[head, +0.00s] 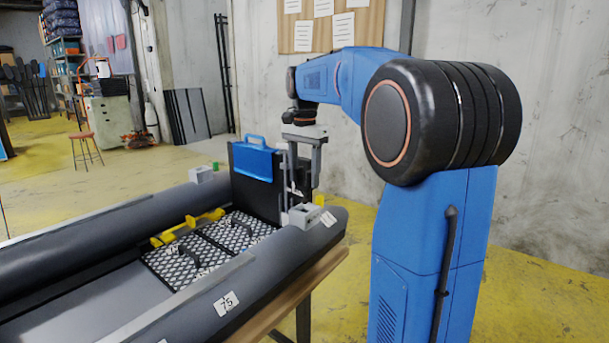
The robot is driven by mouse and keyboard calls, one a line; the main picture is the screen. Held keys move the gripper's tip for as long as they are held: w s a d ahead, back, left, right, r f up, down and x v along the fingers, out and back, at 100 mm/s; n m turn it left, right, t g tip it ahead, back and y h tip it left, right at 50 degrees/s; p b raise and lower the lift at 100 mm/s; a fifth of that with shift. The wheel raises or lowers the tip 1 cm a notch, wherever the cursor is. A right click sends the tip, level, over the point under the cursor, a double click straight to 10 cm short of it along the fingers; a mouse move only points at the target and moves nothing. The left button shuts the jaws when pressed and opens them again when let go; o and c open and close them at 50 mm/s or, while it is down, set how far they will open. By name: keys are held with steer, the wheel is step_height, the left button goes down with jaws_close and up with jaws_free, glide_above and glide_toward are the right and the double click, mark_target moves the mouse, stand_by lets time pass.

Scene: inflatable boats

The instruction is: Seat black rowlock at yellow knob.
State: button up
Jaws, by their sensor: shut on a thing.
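My gripper (303,187) points down over the near tube of the grey boat, close to the dark transom. It is shut on the black rowlock (301,176), a small dark shape between the grey fingers and partly hidden by them. Just below is a light grey mount (300,216) on the near tube. The yellow knob (319,200) shows at its right side, close to the fingertips. I cannot tell whether the rowlock touches the mount.
Another grey mount (201,175) with a green knob (215,166) sits on the far tube. The dark transom (256,190) carries a blue clamp-like piece (254,159). Yellow pieces (188,228) and a patterned floor mat (205,250) lie inside the boat. A wooden bench edge (290,295) runs below.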

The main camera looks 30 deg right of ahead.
mark_target(304, 185)
steer(key=shift+f, duration=0.45)
steer(key=shift+f, duration=1.15)
steer(key=shift+f, duration=1.45)
stand_by(0.7)
steer(key=o, duration=1.2)
steer(key=shift+c, duration=0.2)
step_height(304, 185, up, 17)
steer(key=shift+r, duration=0.2)
steer(key=shift+s, duration=0.1)
